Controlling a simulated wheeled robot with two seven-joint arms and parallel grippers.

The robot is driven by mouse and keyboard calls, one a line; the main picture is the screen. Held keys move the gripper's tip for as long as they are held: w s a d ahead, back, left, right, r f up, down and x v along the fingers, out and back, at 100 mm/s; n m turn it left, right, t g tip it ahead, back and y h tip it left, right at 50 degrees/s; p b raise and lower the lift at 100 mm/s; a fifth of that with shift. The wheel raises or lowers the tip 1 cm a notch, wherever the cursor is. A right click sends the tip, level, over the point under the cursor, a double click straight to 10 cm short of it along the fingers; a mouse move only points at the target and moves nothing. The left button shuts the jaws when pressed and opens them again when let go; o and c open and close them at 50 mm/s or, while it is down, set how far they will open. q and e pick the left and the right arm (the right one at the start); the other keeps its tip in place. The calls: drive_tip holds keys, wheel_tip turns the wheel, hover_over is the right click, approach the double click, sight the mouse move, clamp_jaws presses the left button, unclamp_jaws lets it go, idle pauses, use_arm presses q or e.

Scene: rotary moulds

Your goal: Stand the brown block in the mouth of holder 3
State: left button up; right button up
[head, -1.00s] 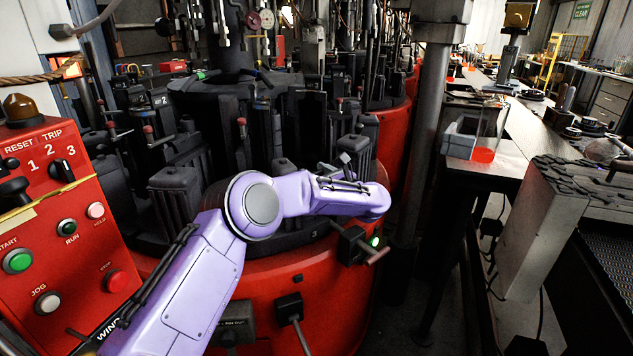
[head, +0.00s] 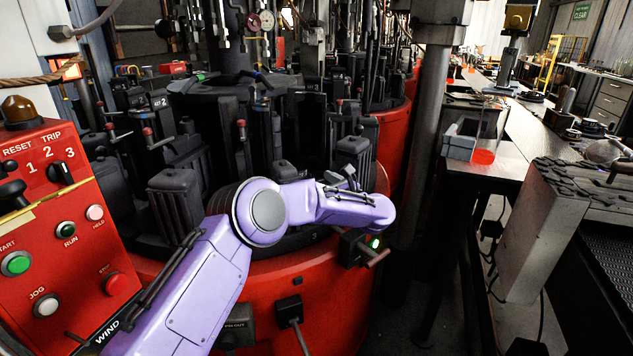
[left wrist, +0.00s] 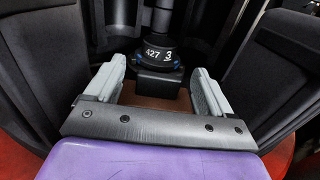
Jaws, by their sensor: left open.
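In the left wrist view my left gripper (left wrist: 158,68) is open, with a grey finger on each side. A brown surface (left wrist: 150,94), seemingly the brown block, shows between the fingers. Its near part is hidden by my gripper's front plate. Just beyond it is a dark holder with a round collar (left wrist: 160,54) marked "427" and "3". I cannot tell whether the brown surface is in the holder's mouth or only in front of it. The head view shows my purple left arm reaching over the red machine, but not the fingers or block. My right gripper is not in view.
Dark mould walls (left wrist: 268,70) stand close on both sides of my gripper. In the head view several black moulds (head: 176,200) ring the red machine base (head: 290,320). A red control panel (head: 60,220) stands at left and a grey post (head: 430,130) at right.

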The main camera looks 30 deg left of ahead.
use_arm(q)
drive_tip(key=v, duration=1)
drive_tip(key=shift+d+b, duration=0.35)
drive_tip(key=shift+b, duration=0.1)
